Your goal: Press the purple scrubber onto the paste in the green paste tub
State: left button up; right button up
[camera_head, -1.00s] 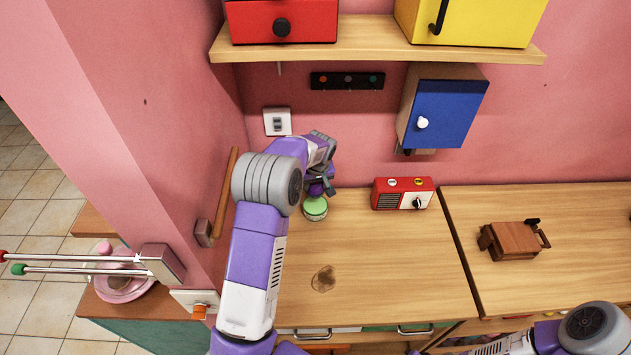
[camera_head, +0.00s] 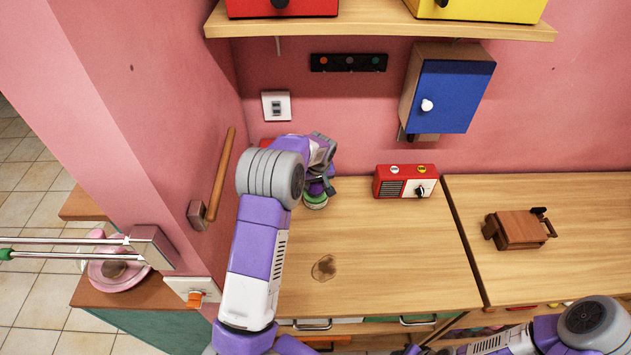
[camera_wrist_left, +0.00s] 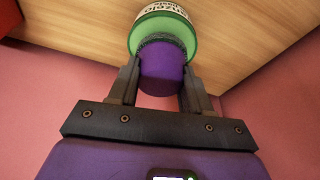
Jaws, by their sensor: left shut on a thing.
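The green paste tub (camera_head: 315,203) stands on the wooden counter near the back wall, just below my left gripper (camera_head: 322,183). In the left wrist view the gripper (camera_wrist_left: 160,88) is shut on the purple scrubber (camera_wrist_left: 162,72), with one dark finger on each side. The scrubber's dark bristle end meets the open top of the green tub (camera_wrist_left: 160,28), which has a pale label. The paste is hidden behind the scrubber, so how deep it presses cannot be told. My right forearm shows at the bottom right, but its gripper does not.
A red radio (camera_head: 404,182) stands right of the tub. A blue cabinet (camera_head: 446,95) and a shelf (camera_head: 380,26) hang above. A wooden object (camera_head: 519,229) sits on the right counter.

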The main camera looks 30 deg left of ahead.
pick_arm(q)
jog(key=shift+f+b, duration=0.55)
jog(key=shift+f, duration=0.05)
dwell(2.0)
jog(key=shift+r+p, duration=2.2)
jog(key=shift+r, duration=1.4)
